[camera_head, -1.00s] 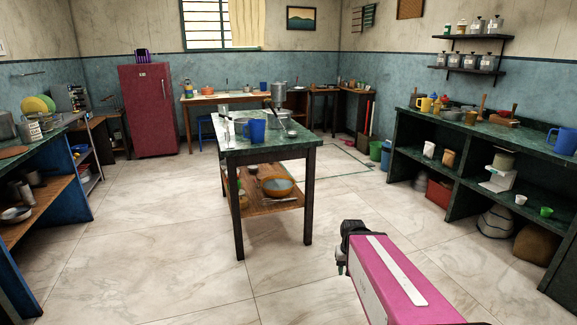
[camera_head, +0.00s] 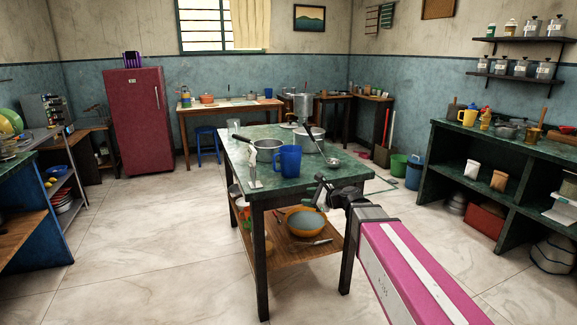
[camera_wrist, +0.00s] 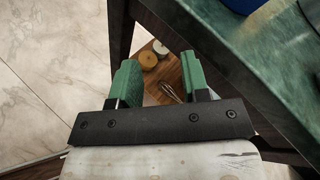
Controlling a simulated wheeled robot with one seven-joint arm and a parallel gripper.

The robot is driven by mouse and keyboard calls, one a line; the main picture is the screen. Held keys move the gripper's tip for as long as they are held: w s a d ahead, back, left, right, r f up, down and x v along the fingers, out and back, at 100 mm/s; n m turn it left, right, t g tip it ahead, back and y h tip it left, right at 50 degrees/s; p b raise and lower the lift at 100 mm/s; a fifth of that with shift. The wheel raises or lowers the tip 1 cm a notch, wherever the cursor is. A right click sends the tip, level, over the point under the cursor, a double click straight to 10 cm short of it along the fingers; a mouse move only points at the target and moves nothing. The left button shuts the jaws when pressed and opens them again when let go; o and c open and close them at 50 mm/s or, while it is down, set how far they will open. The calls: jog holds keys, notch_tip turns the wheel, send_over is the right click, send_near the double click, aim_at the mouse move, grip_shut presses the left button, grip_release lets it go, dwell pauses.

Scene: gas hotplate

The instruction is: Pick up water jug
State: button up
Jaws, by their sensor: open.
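A blue water jug (camera_head: 289,160) with a handle stands upright on the green-topped table (camera_head: 342,176) in the middle of the room. Part of a blue thing, likely this jug, shows at the top edge of the wrist view (camera_wrist: 243,4). My gripper (camera_head: 322,188) is near the table's right front edge, to the right of the jug and apart from it. In the wrist view my gripper (camera_wrist: 159,62) is open with its two green fingers apart and nothing between them; the table's edge and lower shelf lie beyond.
Close to the jug on the tabletop are a pan (camera_head: 266,147), a pot (camera_head: 311,139) and a ladle (camera_head: 332,160). A brown bowl (camera_head: 304,222) sits on the lower shelf. A counter (camera_head: 500,141) runs along the right. The floor left of the table is clear.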

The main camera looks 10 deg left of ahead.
aim_at(287, 163)
jog(key=w+a+r+m+y, duration=0.1)
jog(key=w+a+r+m, duration=0.1)
jog(key=a, duration=0.1)
jog(key=w+a+r+m+t, duration=0.1)
jog(key=w+a+r+m, duration=0.1)
jog(key=a+r, duration=0.1)
jog(key=w+a+r+m+t+y, duration=0.1)
jog(key=w+a+r+m, duration=0.1)
jog(key=a+r, duration=0.1)
jog(key=shift+a+y, duration=0.3)
jog(key=shift+a, duration=0.1)
jog(key=shift+r+x, duration=0.2)
jog(key=shift+x, duration=2.4)
grip_shut()
